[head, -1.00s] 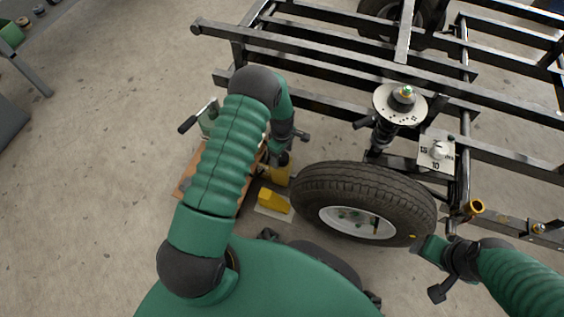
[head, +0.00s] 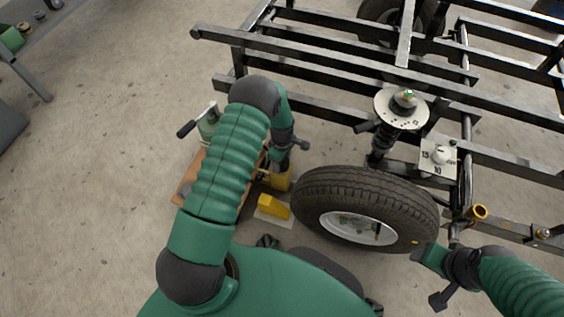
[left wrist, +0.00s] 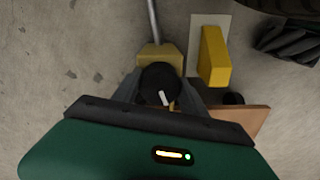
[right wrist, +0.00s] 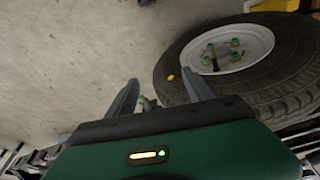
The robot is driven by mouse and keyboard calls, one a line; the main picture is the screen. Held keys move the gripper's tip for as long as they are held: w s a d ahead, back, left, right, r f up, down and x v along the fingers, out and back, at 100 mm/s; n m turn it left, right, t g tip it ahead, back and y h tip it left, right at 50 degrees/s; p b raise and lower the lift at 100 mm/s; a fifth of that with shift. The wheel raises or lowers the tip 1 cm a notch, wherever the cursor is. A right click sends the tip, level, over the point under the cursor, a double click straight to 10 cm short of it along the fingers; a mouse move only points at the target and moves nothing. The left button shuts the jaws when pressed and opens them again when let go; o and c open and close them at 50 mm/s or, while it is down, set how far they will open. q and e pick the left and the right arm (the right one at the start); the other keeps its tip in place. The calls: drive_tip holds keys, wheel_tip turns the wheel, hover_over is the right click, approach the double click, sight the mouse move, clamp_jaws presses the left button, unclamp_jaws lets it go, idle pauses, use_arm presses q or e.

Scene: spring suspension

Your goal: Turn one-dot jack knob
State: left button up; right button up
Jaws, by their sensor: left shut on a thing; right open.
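A black round knob (left wrist: 160,80) with a white mark shows in the left wrist view, in front of a yellow jack body (left wrist: 160,55). My left gripper (left wrist: 162,95) is shut on the knob, one finger on each side. In the head view the left gripper (head: 279,163) points down at the yellow jack (head: 281,180), left of the tire; the arm hides the knob there. I cannot make out any dot on it. My right gripper (right wrist: 160,95) is open and empty; in the head view it (head: 420,252) is beside the tire's lower right.
A tire (head: 318,190) stands right of the jack, under a black metal frame (head: 330,68). A yellow block (head: 273,207) lies on a pale plate in front of the jack. An orange-brown board (head: 190,178) is at the left. A numbered plate (head: 427,158) sits on the frame.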

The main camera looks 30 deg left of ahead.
use_arm(q)
drive_tip(key=shift+r, duration=0.1)
drive_tip(key=shift+m+p, duration=0.5)
drive_tip(key=shift+p, duration=0.15)
drive_tip(key=shift+r+m+p, duration=0.15)
drive_tip(key=shift+m+p, duration=0.85)
drive_tip(key=shift+m, duration=0.1)
drive_tip(key=shift+m+p, duration=0.8)
drive_tip(key=shift+m, duration=0.4)
drive_tip(key=shift+f+m+p, duration=0.2)
drive_tip(key=shift+m+p, duration=0.5)
drive_tip(key=shift+m, duration=0.9)
drive_tip(key=o, duration=1.4)
